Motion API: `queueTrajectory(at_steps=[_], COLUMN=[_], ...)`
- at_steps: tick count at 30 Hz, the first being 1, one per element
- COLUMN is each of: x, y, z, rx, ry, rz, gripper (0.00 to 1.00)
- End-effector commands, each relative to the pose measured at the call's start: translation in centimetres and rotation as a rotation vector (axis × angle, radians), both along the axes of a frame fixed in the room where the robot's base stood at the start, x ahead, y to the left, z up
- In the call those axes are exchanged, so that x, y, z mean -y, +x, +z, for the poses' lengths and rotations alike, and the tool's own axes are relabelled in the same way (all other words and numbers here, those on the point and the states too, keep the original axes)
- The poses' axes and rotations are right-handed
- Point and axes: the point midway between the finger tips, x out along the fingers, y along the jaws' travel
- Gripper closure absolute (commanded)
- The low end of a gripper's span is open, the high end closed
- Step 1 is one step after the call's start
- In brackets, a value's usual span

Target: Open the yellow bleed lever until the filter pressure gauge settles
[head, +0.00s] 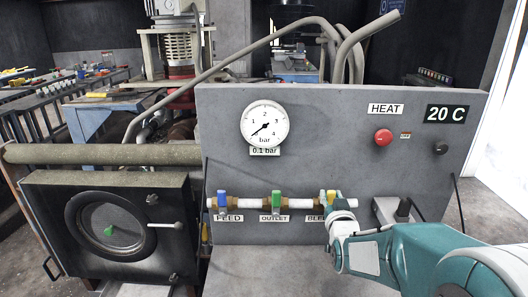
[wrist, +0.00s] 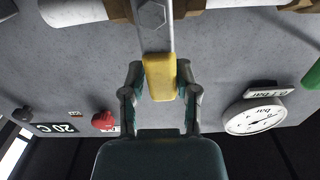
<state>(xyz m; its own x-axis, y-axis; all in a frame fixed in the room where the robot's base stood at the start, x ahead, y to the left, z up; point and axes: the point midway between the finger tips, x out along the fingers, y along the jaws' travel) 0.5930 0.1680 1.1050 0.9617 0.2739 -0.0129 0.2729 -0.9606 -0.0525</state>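The yellow bleed lever (head: 331,196) is at the right end of the pipe on the grey panel, its label partly hidden by my gripper. In the wrist view, which is upside down, the yellow lever (wrist: 159,78) stands across the pipe, below a metal bolt. My gripper (wrist: 159,80) has one fingertip on each side of it, seemingly touching; in the head view, my gripper (head: 338,212) covers its lower part. The filter pressure gauge (head: 265,125) has its needle at the lower left, with "0.1 bar" printed below. The gauge also shows in the wrist view (wrist: 252,117).
The blue FEED lever (head: 222,199) and green OUTLET lever (head: 276,200) sit to the left on the same pipe (head: 249,203). A red HEAT button (head: 383,137) and a "20 C" display (head: 446,114) are at the upper right. A round-windowed door (head: 110,225) is at the left.

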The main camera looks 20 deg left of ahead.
Motion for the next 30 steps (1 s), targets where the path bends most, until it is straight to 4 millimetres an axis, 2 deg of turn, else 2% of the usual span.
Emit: queueTrajectory(at_steps=[11,30], x=[-0.1,1.1], y=[-0.3,-4.5], z=[0.3,0.5], rx=[0.008,0.010], ry=[0.000,0.001], rz=[0.002,0.002], gripper=[0.55,0.55])
